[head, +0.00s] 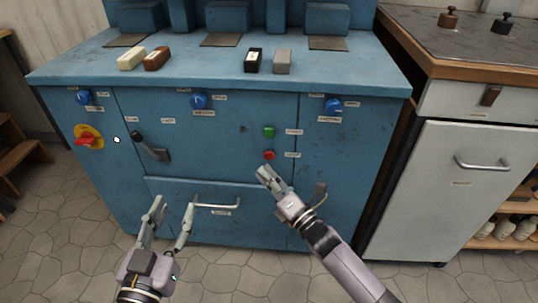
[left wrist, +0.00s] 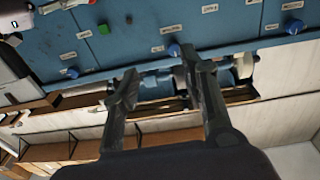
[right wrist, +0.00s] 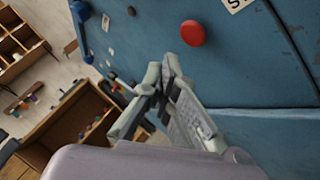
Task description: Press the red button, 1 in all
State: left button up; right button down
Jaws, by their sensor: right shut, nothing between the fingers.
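The red button (head: 269,155) is on the blue machine's front panel, below a green button (head: 268,132). In the right wrist view the red button (right wrist: 193,33) is a round red disc beyond and right of the fingertips. My right gripper (head: 265,173) is shut and empty, its tips just below the red button in the head view. A small gap to the button shows in the right wrist view. My left gripper (head: 173,210) is open and empty in front of the lower drawer, and its spread fingers (left wrist: 165,75) show in the left wrist view.
The blue machine (head: 220,140) has blue knobs (head: 199,101), a red-and-yellow switch (head: 88,138), a dark lever (head: 151,148) and a drawer handle (head: 216,205). Blocks, including a white one (head: 131,60), lie on its top. A white cabinet (head: 440,180) stands at right.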

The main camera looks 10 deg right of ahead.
pick_arm(q)
notch_tip(320, 180, down, 6)
jog(key=s+a+g+y+p, duration=0.1)
jog(key=g, duration=0.3)
jog(key=shift+s+a+f+y, duration=0.15)
jog(key=shift+s+f+y, duration=0.05)
jog(key=shift+f+y, duration=0.1)
pick_arm(e)
jog(key=s, duration=0.3)
jog(key=shift+a, duration=0.3)
